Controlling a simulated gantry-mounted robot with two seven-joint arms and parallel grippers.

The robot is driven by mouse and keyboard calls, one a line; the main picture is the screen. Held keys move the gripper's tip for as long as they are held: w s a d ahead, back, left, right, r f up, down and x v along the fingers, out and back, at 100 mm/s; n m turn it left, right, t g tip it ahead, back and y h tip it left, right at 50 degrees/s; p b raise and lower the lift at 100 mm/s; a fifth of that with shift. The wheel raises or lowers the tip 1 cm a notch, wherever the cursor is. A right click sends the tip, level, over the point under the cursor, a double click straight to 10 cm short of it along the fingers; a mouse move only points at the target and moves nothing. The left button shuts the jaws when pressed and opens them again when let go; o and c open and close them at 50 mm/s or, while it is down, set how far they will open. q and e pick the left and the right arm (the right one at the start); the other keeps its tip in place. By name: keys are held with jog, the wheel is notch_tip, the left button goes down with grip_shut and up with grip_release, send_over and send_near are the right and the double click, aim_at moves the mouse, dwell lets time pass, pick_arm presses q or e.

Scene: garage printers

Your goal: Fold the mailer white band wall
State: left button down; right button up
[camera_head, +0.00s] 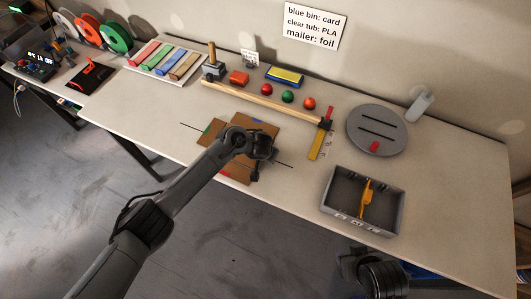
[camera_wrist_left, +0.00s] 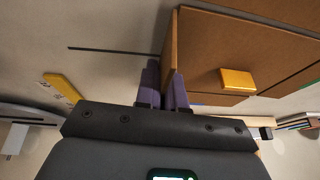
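The brown cardboard mailer (camera_head: 236,166) lies on the table under my left gripper (camera_head: 262,158), which covers part of it. Green and red marks show near its edges; I cannot make out a white band. In the left wrist view the purple fingertips (camera_wrist_left: 164,78) are close together, pointing at a raised brown cardboard panel (camera_wrist_left: 171,40). The panel's edge appears between or just beside the fingers; whether they pinch it is unclear. A yellow block (camera_wrist_left: 237,79) shows on the cardboard. My right gripper (camera_head: 362,272) is low at the front table edge, its fingers unclear.
A grey bin (camera_head: 330,205) with a yellow tool stands to the right. A grey disc (camera_head: 377,130) lies behind it. A wooden bar (camera_head: 255,101), coloured balls and a yellow ruler (camera_head: 320,140) lie behind and beside the mailer. Bare table lies left of the mailer.

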pick_arm(q)
jog(key=shift+s+d+y+p, duration=0.1)
jog(key=shift+d+y+p, duration=0.1)
jog(key=shift+y+p, duration=0.2)
jog(key=shift+s+d+t+y, duration=0.1)
jog(key=shift+d+t+y, duration=0.05)
jog(key=shift+t+y, duration=0.25)
jog(key=shift+s+d+f+m+t+y+b, duration=0.1)
jog(key=shift+d+f+m+t+y+b, duration=0.25)
jog(key=shift+y, duration=0.35)
jog(key=shift+r+y, duration=0.1)
jog(key=shift+y, duration=0.2)
jog(key=c, duration=1.3)
grip_release()
